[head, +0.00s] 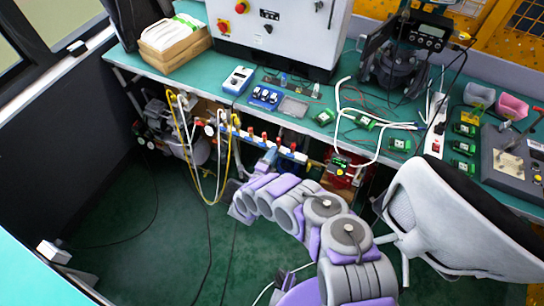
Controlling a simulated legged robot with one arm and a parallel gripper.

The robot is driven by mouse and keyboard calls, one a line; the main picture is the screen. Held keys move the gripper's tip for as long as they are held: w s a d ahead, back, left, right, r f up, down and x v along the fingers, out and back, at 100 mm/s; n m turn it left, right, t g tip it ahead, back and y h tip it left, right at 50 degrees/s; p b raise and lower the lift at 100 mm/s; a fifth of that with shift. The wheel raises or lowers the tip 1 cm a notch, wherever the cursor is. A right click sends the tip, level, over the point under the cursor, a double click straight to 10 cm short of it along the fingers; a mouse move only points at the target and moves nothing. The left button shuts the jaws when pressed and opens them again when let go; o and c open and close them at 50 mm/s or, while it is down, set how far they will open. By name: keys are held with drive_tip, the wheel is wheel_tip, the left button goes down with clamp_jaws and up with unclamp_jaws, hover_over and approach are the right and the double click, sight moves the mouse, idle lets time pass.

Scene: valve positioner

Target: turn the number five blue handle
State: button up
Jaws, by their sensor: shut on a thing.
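A row of small valves with red and blue parts (288,152) runs along a pipe below the front edge of the green bench. My arm reaches up and left from the bottom of the picture to this row. My gripper (268,160) is at the middle of the row, shut on a blue handle. The handle is mostly hidden by the gripper, and its number is too small to read. Its turn angle cannot be told from here. Other valves show to the left and right of my gripper.
Yellow and white hoses (190,150) hang left of the valves. A red device (341,170) is to their right. A grey chair (450,215) stands close to my arm on the right. The green bench (222,68) carries boards, cables and instruments. The dark floor at left is mostly clear.

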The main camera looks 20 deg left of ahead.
drive_tip(key=shift+s+d+f+m, duration=0.1)
drive_tip(key=shift+d+f+m, duration=0.15)
drive_tip(key=shift+m, duration=0.25)
drive_tip(key=o, duration=0.7)
drive_tip(key=shift+o, duration=0.4)
drive_tip(key=shift+a+r, duration=0.1)
drive_tip(key=s+a, duration=0.1)
drive_tip(key=s, duration=1.6)
drive_tip(key=shift+a, duration=0.2)
